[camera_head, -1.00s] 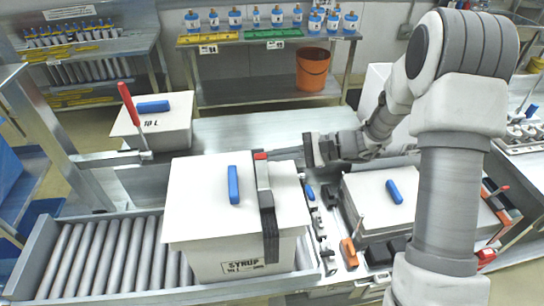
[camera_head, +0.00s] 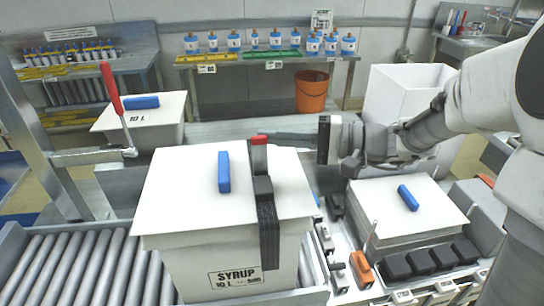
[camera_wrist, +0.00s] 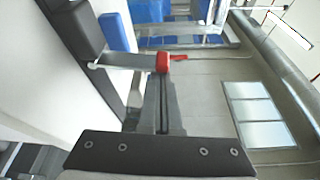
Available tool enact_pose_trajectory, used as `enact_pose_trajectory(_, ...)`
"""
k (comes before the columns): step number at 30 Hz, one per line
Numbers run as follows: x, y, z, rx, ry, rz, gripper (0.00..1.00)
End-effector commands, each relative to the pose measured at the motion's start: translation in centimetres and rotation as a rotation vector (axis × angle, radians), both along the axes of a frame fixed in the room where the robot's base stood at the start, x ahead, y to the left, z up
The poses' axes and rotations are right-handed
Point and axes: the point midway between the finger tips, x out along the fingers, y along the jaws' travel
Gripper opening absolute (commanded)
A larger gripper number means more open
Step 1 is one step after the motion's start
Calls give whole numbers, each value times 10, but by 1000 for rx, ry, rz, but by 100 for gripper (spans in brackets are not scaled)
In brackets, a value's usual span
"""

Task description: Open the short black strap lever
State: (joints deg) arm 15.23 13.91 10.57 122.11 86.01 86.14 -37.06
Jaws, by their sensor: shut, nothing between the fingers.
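A white box labelled SYRUP (camera_head: 235,278) stands on the rollers, with a white lid (camera_head: 185,185) and a blue handle (camera_head: 224,172). A short black strap (camera_head: 269,235) runs over its front right edge from a dark buckle. The strap's lever (camera_head: 258,158), grey with a red tip, points toward the lid's back edge; its exact angle is unclear. In the wrist view, the red tip (camera_wrist: 163,62) lies just beyond my fingertips. My gripper (camera_head: 272,137) is shut and empty, reaching in from the right beside the red tip. I cannot tell whether they touch.
A red-handled lever (camera_head: 111,90) on a metal bracket stands at left. Another lidded white box (camera_head: 410,215) is at right. Small clamps and black blocks (camera_head: 425,260) fill the nearby bench. A bench with bottles (camera_head: 270,60) is behind.

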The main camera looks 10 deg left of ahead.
Motion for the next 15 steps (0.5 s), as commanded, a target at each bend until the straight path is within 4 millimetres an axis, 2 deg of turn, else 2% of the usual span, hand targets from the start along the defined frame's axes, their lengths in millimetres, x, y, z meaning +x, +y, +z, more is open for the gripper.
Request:
enact_pose_trajectory(1, -3, -1, -7, 7, -35, 0, 0)
enact_pose_trajectory(15, -19, -5, 0, 62, -244, -1, 0)
